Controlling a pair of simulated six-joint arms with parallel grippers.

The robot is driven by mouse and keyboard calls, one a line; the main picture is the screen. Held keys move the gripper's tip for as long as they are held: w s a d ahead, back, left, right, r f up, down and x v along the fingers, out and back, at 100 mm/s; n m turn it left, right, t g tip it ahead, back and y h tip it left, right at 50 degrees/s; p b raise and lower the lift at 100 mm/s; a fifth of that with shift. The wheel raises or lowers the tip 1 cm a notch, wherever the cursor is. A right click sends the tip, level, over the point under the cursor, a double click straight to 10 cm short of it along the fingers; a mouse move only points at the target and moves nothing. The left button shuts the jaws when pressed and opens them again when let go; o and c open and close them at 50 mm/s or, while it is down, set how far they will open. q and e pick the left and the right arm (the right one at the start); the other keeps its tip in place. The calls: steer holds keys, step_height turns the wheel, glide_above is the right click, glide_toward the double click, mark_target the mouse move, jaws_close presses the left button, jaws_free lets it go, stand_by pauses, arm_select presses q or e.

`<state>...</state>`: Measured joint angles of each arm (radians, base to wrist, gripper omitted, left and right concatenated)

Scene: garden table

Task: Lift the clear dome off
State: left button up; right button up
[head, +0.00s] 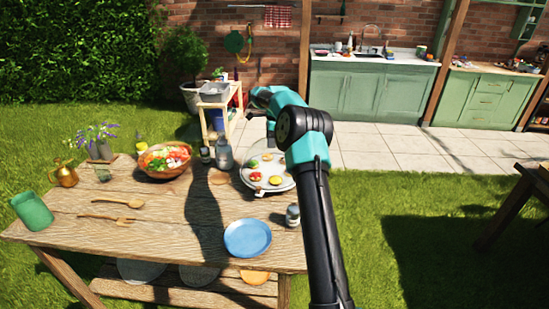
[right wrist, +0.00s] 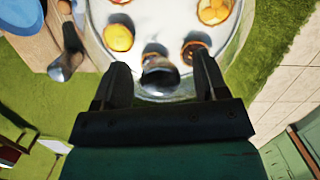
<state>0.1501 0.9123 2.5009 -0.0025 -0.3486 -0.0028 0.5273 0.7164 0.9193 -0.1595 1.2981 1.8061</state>
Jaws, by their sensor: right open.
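My right gripper (head: 256,105) is above and behind the dome in the head view. In the right wrist view my right gripper (right wrist: 161,80) is open, with the knob between its two fingers and a gap on each side. Whether the knob is at fingertip depth I cannot tell. My left gripper is out of view.
A blue plate (head: 248,238) and a small grey shaker (head: 292,215) stand in front of the dome. A grey bottle (head: 224,153) and a salad bowl (head: 165,160) are left of it. The table's right edge is close, with grass beyond.

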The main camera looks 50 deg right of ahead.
steer(key=shift+f, duration=0.1)
steer(key=shift+c, duration=0.2)
jaws_close()
stand_by(0.6)
